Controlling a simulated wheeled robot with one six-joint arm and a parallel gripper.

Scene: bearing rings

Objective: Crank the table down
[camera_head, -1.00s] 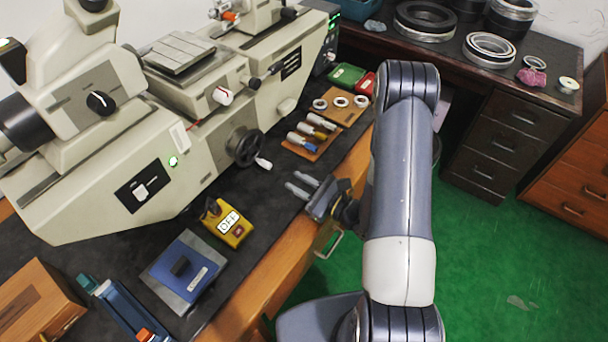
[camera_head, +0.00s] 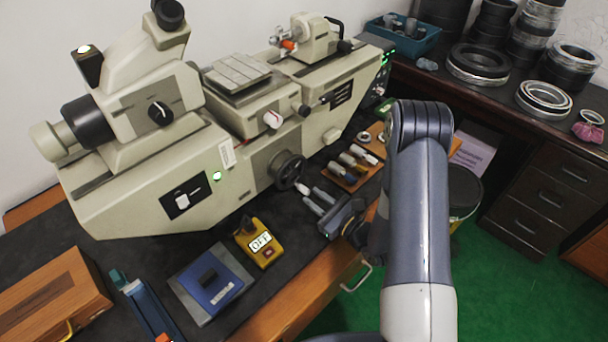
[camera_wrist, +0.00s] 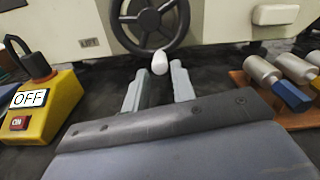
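The cream machine (camera_head: 150,190) carries a grooved table (camera_head: 237,76) on top. A black handwheel (camera_head: 287,168) with a white crank knob (camera_head: 302,188) sits on its front. In the wrist view the handwheel (camera_wrist: 148,18) is at the top, its white knob (camera_wrist: 160,62) at the bottom of the rim. My gripper (camera_head: 310,195) is open, its fingers pointing at the handwheel. In the wrist view the gripper (camera_wrist: 158,72) has its two fingertips on either side of the knob, with gaps showing. I cannot tell how far the knob reaches between them.
A yellow box with an OFF label (camera_head: 261,243) stands left of my gripper. A wooden board with metal pins (camera_head: 343,180) lies to its right. A blue block (camera_head: 208,281) and a wooden case (camera_head: 50,300) are on the bench at front left.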

